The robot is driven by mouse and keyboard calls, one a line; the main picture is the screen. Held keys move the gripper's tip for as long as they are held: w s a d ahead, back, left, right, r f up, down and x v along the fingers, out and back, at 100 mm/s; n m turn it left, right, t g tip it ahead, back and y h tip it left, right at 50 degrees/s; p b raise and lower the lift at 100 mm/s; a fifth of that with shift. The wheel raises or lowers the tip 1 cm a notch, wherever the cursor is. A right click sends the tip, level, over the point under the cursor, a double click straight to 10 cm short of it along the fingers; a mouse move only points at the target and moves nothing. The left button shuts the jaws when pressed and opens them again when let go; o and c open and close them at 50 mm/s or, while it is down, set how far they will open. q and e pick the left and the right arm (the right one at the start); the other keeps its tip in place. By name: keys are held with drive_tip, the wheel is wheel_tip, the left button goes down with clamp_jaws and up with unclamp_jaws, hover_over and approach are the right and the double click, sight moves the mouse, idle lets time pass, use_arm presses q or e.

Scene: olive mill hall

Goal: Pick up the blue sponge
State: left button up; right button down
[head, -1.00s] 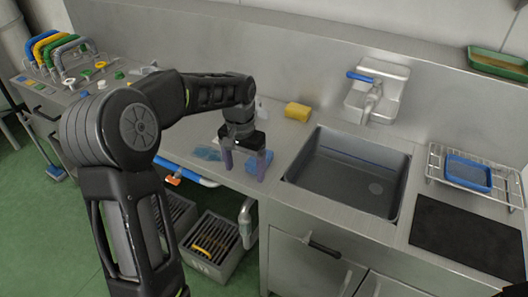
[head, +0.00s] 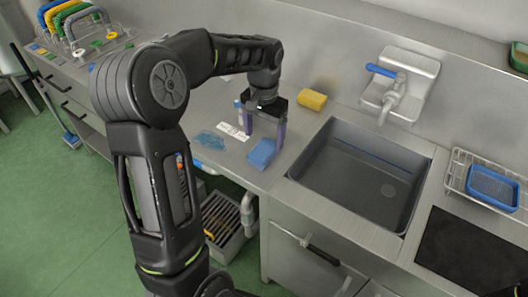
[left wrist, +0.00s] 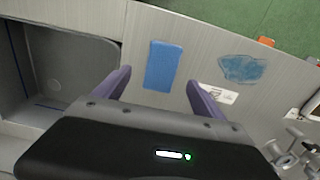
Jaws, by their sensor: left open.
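The blue sponge (head: 262,153) lies flat on the steel counter, left of the sink. It also shows in the left wrist view (left wrist: 163,66), lying beyond the fingertips and between their lines. My left gripper (head: 265,140) is open and empty, with its purple fingers pointing down above and just behind the sponge in the head view. In the left wrist view, the two fingers (left wrist: 158,78) stand apart with the sponge uncovered. I cannot tell the exact height of the fingertips over the counter. My right gripper is not in view.
A blue wet patch (head: 211,140) and a white label (head: 233,131) are left of the blue sponge. A wire rack with a blue tray (head: 492,188) stands at right.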

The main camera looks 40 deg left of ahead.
sight(263, 149)
use_arm(q)
drive_tip(key=shift+f, duration=0.7)
drive_tip(key=shift+a+f+p, duration=0.15)
drive_tip(key=shift+f+p, duration=0.65)
drive_tip(key=shift+f, duration=1.8)
drive_tip(key=c, duration=1.4)
drive_tip(key=shift+r, duration=0.15)
drive_tip(key=shift+c, duration=0.2)
wheel_tip(263, 149, up, 10)
drive_tip(key=shift+f+b, duration=0.1)
drive_tip(key=shift+b, duration=0.65)
